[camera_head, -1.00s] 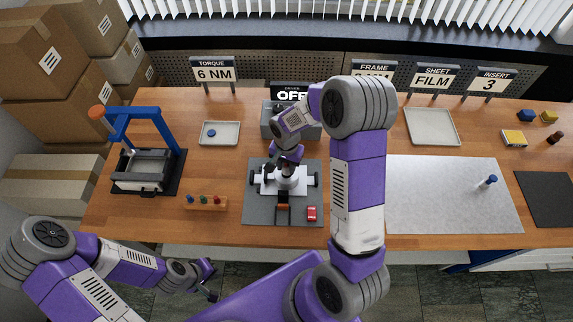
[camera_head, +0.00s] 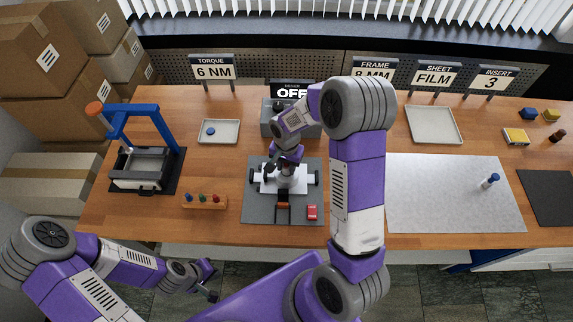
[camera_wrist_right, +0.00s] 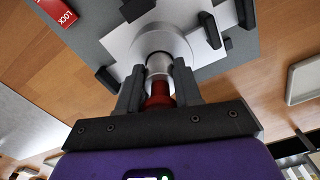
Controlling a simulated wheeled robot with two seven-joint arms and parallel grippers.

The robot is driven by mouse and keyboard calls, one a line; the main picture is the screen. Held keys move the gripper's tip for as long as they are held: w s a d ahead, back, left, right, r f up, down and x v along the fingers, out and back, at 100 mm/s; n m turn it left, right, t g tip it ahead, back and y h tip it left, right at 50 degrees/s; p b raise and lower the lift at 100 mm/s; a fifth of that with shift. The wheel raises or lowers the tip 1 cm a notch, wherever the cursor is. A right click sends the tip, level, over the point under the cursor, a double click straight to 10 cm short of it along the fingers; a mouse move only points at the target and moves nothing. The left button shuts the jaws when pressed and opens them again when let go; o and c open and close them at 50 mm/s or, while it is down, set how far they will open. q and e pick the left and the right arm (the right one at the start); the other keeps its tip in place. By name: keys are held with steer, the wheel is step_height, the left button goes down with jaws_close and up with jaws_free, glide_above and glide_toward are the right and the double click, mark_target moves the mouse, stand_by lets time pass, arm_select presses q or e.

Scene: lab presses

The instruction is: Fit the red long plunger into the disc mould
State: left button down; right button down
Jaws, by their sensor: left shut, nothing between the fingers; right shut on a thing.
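My right gripper (camera_wrist_right: 159,95) is shut on the red end of the plunger (camera_wrist_right: 158,92), whose metal shaft points away from the fingers. The shaft's far end meets the round, pale disc mould (camera_wrist_right: 180,42) in the right wrist view; I cannot tell how deep it sits. In the head view the mould (camera_head: 285,180) stands on a grey plate between black clamps, under my right gripper (camera_head: 287,157), and the plunger is mostly hidden there. My left gripper (camera_head: 211,283) is shut and empty, low in front of the table's edge.
A red lock block (camera_head: 312,212) lies on the grey plate (camera_head: 255,213). A small rack (camera_head: 205,201) with coloured pegs and a blue-framed press (camera_head: 150,110) stand to the left. A blue-topped piece (camera_head: 490,181) rests on the pale sheet (camera_head: 440,205) at right.

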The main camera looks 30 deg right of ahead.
steer(key=shift+f+b, duration=0.45)
steer(key=shift+f, duration=0.15)
steer(key=c, duration=0.7)
jaws_free()
steer(key=shift+r+p, duration=0.3)
steer(key=shift+r, duration=3.5)
